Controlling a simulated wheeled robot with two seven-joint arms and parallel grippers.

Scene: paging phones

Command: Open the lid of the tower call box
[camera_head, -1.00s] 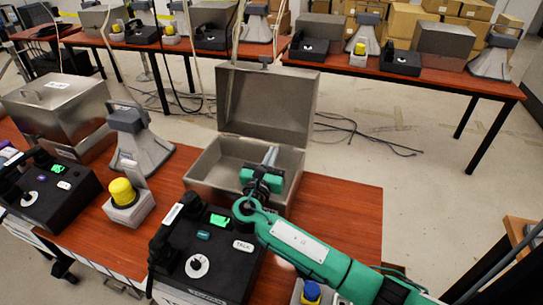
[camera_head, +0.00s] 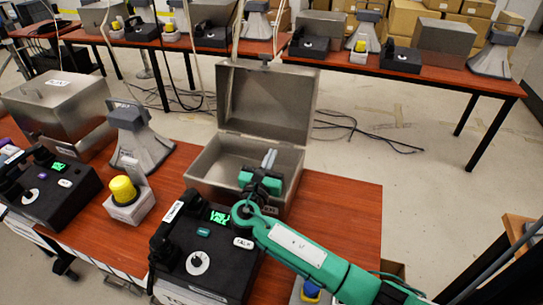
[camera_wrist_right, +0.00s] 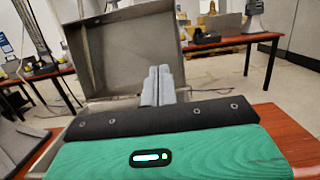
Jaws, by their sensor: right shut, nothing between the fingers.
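A metal call box (camera_head: 206,183) stands open on the near red-brown table, with its lid (camera_head: 270,100) raised and leaning back. I cannot read which box is the tower one. In the right wrist view the raised lid (camera_wrist_right: 118,50) stands behind the fingers. My right gripper (camera_head: 269,158) is shut and empty, over the open box and in front of the lid, with no clear contact. Its grey fingers also show in the right wrist view (camera_wrist_right: 158,82). A second metal box (camera_head: 62,92) at the left has its lid down. My left gripper is not in view.
A black phone unit (camera_head: 212,250) stands in front of the open box, another (camera_head: 55,200) at the left. A yellow-topped beacon (camera_head: 125,195) and a grey horn (camera_head: 138,138) stand between. A far table (camera_head: 440,80) holds similar gear. The table's right part (camera_head: 345,215) is clear.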

